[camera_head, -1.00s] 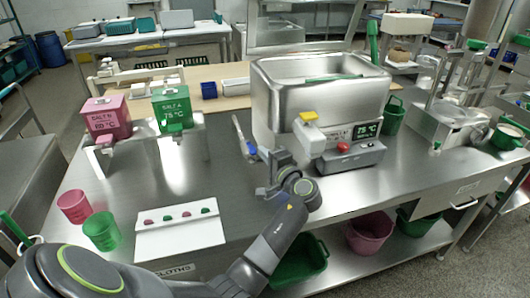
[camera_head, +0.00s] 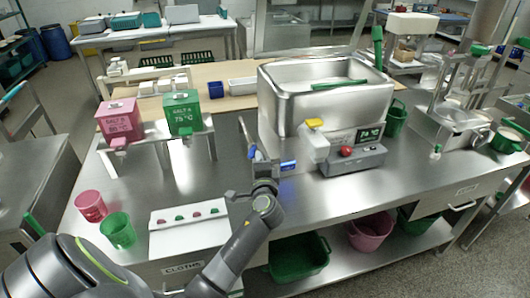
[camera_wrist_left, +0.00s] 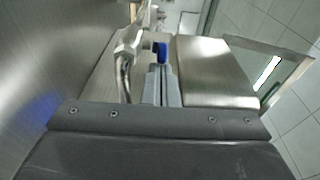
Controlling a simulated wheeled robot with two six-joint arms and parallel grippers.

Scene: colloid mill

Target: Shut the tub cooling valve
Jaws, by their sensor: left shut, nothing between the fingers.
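The steel tub (camera_head: 290,108) stands behind my left gripper, with a control box (camera_head: 350,158) at its front. A blue handle (camera_head: 251,153), likely the cooling valve's, is beside the tub's lower left. It also shows in the left wrist view (camera_wrist_left: 162,50), just beyond the fingertips, by a bent steel pipe (camera_wrist_left: 124,72). My left gripper (camera_head: 258,157) is shut and empty, close to the blue handle. In the wrist view its fingers (camera_wrist_left: 161,80) are together and point at the handle. I cannot tell whether they touch it. My right gripper is not in view.
A pink box (camera_head: 120,122) and a green box (camera_head: 182,112) stand on a rack at the left. A yellow-capped white part (camera_head: 315,135) is close right of the gripper.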

